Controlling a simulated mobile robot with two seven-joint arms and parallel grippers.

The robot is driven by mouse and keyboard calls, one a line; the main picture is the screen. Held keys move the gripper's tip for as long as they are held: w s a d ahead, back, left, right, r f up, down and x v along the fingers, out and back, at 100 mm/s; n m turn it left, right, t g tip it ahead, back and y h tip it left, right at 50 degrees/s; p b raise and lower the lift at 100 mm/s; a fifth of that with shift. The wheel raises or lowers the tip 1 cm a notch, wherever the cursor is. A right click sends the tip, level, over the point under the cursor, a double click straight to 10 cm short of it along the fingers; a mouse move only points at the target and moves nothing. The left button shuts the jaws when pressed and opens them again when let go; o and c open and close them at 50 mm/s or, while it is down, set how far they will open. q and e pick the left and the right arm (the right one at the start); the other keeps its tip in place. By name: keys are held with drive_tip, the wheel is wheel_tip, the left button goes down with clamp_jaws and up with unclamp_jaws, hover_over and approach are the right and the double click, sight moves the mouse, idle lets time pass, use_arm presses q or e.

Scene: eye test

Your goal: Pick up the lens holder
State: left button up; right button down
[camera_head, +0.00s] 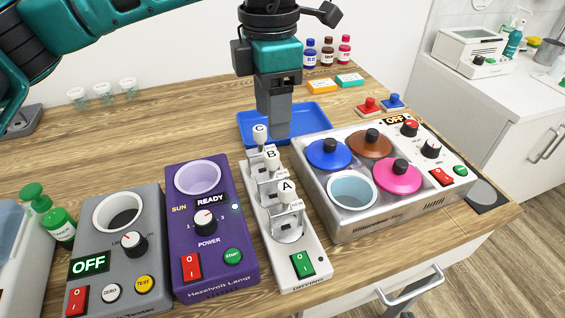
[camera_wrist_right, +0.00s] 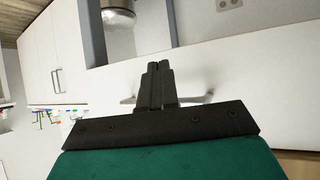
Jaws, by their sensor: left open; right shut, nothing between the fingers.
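I cannot tell for sure which thing is the lens holder. A narrow white stand (camera_head: 283,245) with clips marked A, B and C runs front to back in the middle of the worktop. Three small clear cups (camera_head: 103,92) stand at the back left. My left gripper (camera_head: 273,132) points down over a blue tray (camera_head: 312,122), just behind clip C (camera_head: 260,133). It is open, seen side-on, and hides part of the tray. In the right wrist view my right gripper (camera_wrist_right: 158,68) is shut and empty, away from the worktop.
A purple lamp unit (camera_head: 205,225) and a grey tester (camera_head: 118,245) stand left of the stand. A silver unit with coloured lids (camera_head: 397,177) stands right. Small bottles (camera_head: 327,54) stand at the back. Bare wood lies at the back left.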

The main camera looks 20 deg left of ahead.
sight(272, 175)
use_arm(q)
drive_tip(key=shift+w+f, duration=0.15)
drive_tip(key=shift+f, duration=0.05)
drive_tip(key=f, duration=0.8)
drive_tip(key=s+f, duration=0.1)
drive_tip(key=f, duration=0.3)
drive_tip(key=shift+f+p, duration=0.2)
drive_tip(key=shift+p, duration=0.1)
clamp_jaws()
